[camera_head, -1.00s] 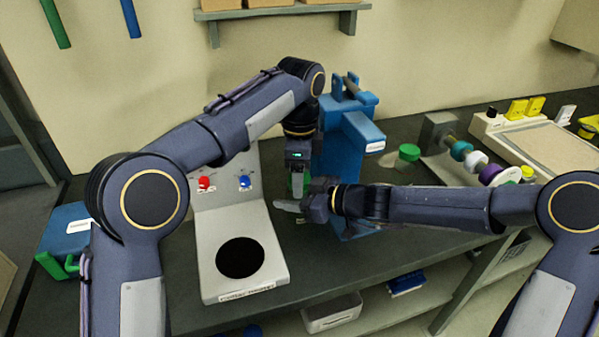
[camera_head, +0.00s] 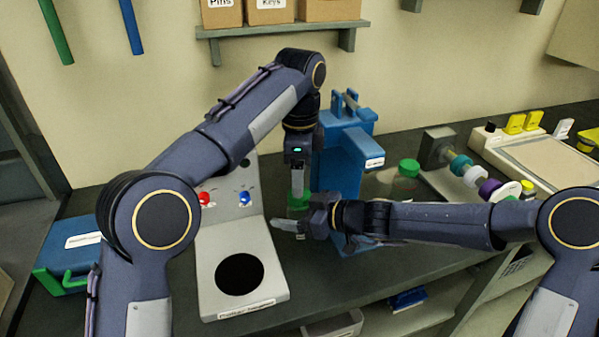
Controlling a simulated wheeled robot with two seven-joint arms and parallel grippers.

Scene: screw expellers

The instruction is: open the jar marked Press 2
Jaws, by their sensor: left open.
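A green lid or jar top (camera_head: 298,203) shows beside the blue press, mostly hidden by my grippers. No Press 2 marking is readable, so I cannot tell whether this is that jar. My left gripper (camera_head: 298,188) points straight down just above the green piece, open; contact cannot be made out. My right gripper (camera_head: 290,226) comes in level from the right, just below and in front of the green piece. Its fingers point left, and whether they grip anything is hidden. The blue press (camera_head: 345,165) stands right behind, with a white label too small to read.
A grey stand (camera_head: 213,255) with a black disc, red knob and blue knob is at front left. A blue box (camera_head: 75,240) with a green handle lies farther left. A green-lidded jar (camera_head: 409,168) and a rack of coloured caps (camera_head: 462,168) stand right of the press.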

